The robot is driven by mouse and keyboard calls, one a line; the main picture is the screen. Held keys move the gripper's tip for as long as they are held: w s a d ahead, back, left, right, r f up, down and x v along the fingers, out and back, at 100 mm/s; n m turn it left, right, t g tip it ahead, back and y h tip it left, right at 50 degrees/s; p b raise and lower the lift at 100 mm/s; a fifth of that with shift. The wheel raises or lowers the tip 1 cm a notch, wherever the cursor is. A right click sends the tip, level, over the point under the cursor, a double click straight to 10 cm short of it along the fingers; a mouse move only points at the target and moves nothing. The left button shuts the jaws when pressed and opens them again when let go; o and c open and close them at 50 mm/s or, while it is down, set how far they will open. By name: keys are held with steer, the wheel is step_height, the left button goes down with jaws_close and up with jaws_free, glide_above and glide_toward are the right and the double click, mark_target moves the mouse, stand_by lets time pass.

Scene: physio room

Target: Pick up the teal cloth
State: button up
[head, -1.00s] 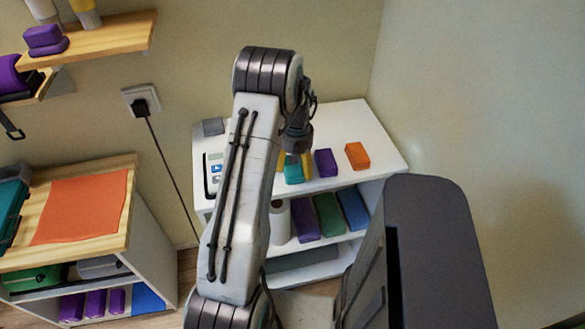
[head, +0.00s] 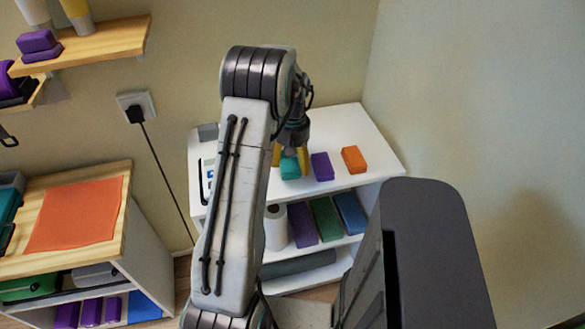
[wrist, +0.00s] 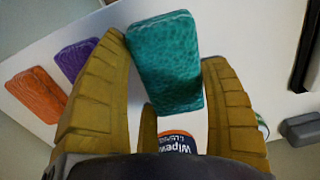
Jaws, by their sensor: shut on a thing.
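The teal cloth (wrist: 166,62) is a small folded block with a textured surface. In the wrist view it sits between the two yellow fingers of my gripper (wrist: 168,85), which is shut on it. In the head view the teal cloth (head: 290,168) shows at the front of the white shelf top, below my gripper (head: 291,158). My arm hides part of this area. I cannot tell whether the cloth is touching the shelf top.
A purple block (head: 322,166) and an orange block (head: 354,159) stand to the right on the white shelf unit (head: 376,143). A wipes container (wrist: 177,141) shows below the cloth in the wrist view. A wooden-topped cabinet with an orange sheet (head: 75,214) stands at left.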

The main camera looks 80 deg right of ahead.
steer(key=s+a+r+b, duration=0.2)
steer(key=s+a+r, duration=0.5)
steer(key=s+a, duration=0.1)
steer(key=shift+a, duration=0.3)
steer(key=shift+r, duration=0.1)
